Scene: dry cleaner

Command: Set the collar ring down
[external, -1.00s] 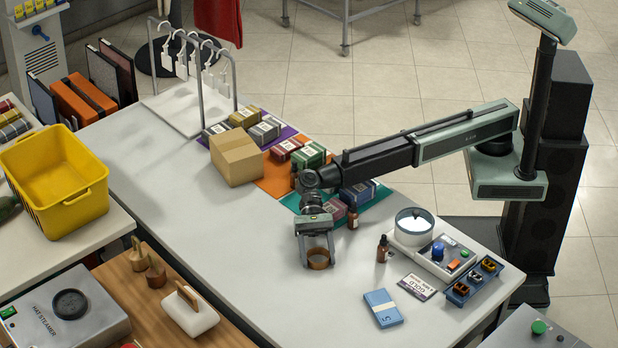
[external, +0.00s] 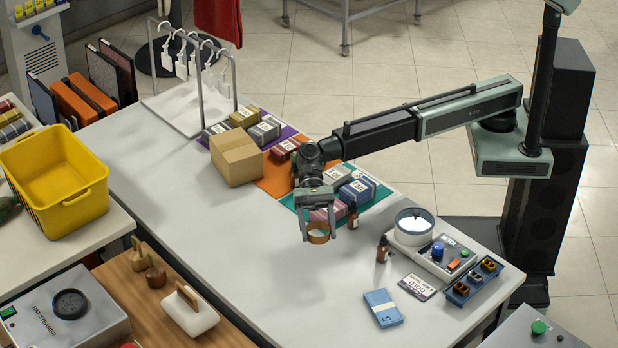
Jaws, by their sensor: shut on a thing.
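The collar ring (external: 318,238) is a small brown-orange band, open in the middle. My gripper (external: 318,230) points down and is shut on it, with one finger on each side. The ring appears held above the white table (external: 250,270), with a faint shadow on the top below it. It is in front of the teal mat and left of a small brown bottle.
Behind the ring, boxes (external: 357,192) stand on the teal mat (external: 383,192). A cardboard box (external: 236,160) stands left. The table's front middle is clear.

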